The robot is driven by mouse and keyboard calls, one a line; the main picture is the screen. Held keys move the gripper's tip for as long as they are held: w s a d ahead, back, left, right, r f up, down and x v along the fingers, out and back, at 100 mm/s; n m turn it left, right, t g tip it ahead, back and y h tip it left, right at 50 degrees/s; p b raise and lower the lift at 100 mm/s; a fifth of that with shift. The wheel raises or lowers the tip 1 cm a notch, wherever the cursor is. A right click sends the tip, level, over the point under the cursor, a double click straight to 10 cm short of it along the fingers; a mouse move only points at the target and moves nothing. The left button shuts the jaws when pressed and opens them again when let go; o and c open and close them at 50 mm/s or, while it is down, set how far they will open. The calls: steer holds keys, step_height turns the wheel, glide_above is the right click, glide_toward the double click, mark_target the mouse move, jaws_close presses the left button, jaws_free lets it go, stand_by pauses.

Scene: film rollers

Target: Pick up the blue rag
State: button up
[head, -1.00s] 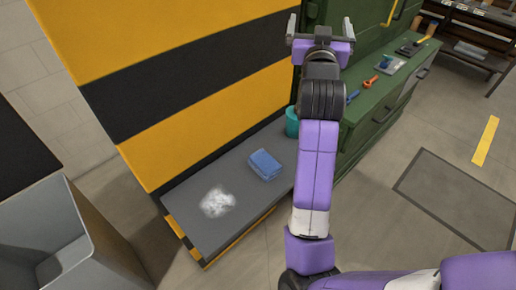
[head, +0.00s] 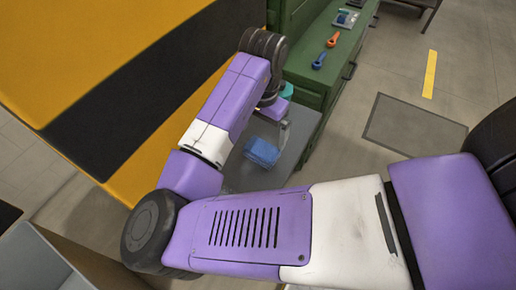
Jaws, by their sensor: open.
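The blue rag (head: 262,152) is a small folded block lying on the grey top of a low bench (head: 288,168). My gripper (head: 274,130) points down just beyond the rag in the picture, close to it. Its purple body and one grey finger show; the rest is hidden behind my arm. The jaws are open and hold nothing. I cannot tell the exact height of the fingers above the bench. The rag's left side is close to my arm's outline.
A teal container (head: 287,90) shows partly behind my gripper. A green cabinet (head: 310,70) with orange (head: 333,39) and blue (head: 319,61) tools on top stands to the right. A yellow and black striped wall (head: 100,80) rises at left. A grey bin (head: 35,265) sits at lower left.

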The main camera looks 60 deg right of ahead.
mark_target(262, 149)
steer(key=shift+a+f+p, duration=0.15)
steer(key=shift+f+p, duration=0.2)
steer(key=shift+f, duration=1.6)
steer(key=shift+a+f+p, duration=0.15)
steer(key=shift+f+p, duration=0.2)
steer(key=shift+f, duration=1.55)
steer(key=shift+s, duration=0.1)
steer(key=c, duration=1.1)
steer(key=shift+r, duration=0.1)
step_height(262, 149, up, 20)
steer(key=shift+f+b, duration=0.1)
steer(key=shift+b, duration=0.3)
